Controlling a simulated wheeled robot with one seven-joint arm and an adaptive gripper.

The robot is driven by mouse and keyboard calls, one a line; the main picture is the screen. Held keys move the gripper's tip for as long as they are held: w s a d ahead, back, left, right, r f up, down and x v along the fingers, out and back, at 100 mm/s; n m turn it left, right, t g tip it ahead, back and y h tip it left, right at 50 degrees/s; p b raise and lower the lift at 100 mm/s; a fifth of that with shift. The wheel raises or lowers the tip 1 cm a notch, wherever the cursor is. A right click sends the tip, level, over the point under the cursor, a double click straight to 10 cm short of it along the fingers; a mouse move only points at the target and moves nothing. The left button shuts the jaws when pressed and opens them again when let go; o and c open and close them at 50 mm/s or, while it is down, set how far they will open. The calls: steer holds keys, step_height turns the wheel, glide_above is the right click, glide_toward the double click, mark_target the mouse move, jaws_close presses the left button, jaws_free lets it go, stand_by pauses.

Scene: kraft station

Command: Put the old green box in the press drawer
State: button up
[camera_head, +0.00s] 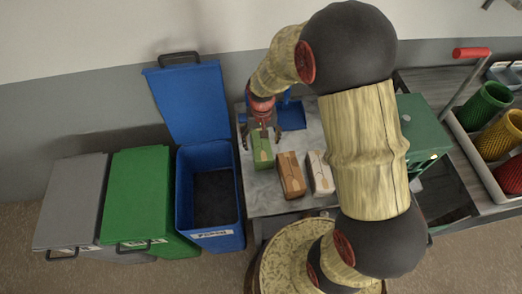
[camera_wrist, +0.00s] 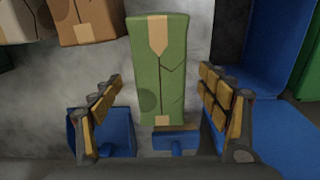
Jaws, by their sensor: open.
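The green box (camera_head: 262,152) lies on the grey tabletop, at the left of a row of boxes. In the wrist view the green box (camera_wrist: 160,75) shows cracks or creases, a dark round stain and tan tape at its ends. My gripper (camera_head: 260,138) is open above the far end of the green box. In the wrist view its two fingers (camera_wrist: 160,95) stand on either side of the box's near end, with visible gaps. A green machine with a red-handled lever (camera_head: 422,135) stands at the right, partly behind my arm; it may be the press. I cannot make out its drawer.
A brown box (camera_head: 291,175) and a whitish box (camera_head: 320,172) lie right of the green box. An open blue bin (camera_head: 240,215) stands left of the table, beside closed green (camera_head: 140,200) and grey (camera_head: 75,200) bins. Coloured baskets (camera_head: 485,105) stand far right.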

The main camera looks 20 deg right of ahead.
step_height(320, 180, down, 3)
steer(key=shift+w+f+b, duration=0.1)
steer(key=shift+b, duration=0.25)
steer(key=c, duration=0.3)
steer(key=c, duration=1.1)
steer(key=shift+o, duration=0.2)
steer(key=shift+r, duration=0.2)
